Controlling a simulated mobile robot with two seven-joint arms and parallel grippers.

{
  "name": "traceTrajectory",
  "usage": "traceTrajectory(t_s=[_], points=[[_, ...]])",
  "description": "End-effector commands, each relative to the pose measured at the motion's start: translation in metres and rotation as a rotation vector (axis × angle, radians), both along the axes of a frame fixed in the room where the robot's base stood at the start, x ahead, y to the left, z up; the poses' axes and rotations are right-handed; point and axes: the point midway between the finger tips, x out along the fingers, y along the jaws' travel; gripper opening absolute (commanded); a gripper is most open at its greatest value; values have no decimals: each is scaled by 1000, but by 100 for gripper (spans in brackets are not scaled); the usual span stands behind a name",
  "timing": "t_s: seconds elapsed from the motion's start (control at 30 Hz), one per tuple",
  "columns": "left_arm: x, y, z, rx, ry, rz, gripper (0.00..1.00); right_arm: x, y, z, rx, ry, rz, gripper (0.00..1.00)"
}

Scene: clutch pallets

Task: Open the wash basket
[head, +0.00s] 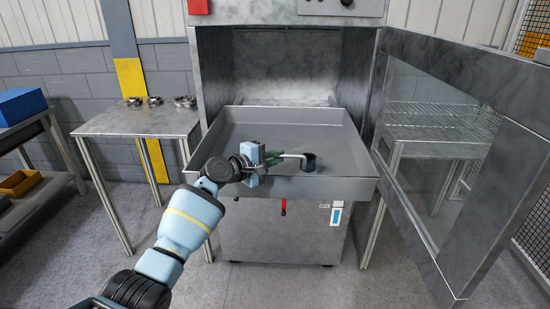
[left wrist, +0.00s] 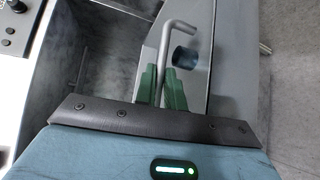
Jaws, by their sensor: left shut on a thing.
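The wash basket (head: 330,188) shows in the head view as a wide, shallow grey tray. It juts out from the open front of the washing cabinet (head: 285,12), and its inside looks empty. My left gripper (head: 275,158) is at the basket's front edge. Its green fingers (left wrist: 161,88) are shut on a bent metal handle rod (head: 298,157). In the left wrist view the rod (left wrist: 178,27) rises between the fingers and hooks over. A dark cylinder (head: 309,162) sits by the rod's end; the left wrist view shows it too (left wrist: 184,57). My right gripper is not in view.
A cabinet door with a window (head: 470,75) stands wide open at the right. A metal table (head: 135,122) with several metal parts stands left of the cabinet. A shelf with a blue box (head: 20,105) is at the far left. The floor in front is clear.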

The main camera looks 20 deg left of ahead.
Motion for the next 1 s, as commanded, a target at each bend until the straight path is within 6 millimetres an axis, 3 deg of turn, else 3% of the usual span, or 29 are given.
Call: traceTrajectory(t_s=[0.13, 0.17, 0.3, 0.67, 1.0], points=[[0, 0, 1, 0, -1, 0, 0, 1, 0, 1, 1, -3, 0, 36], [0, 0, 1, 0, -1, 0, 15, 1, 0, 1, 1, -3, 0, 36], [0, 0, 1, 0, -1, 0, 33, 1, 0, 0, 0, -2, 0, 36], [-3, 2, 1, 0, -1, 1, 33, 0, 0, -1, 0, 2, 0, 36], [-40, 24, 9, 1, -4, 1, 33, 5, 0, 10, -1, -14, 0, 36]])
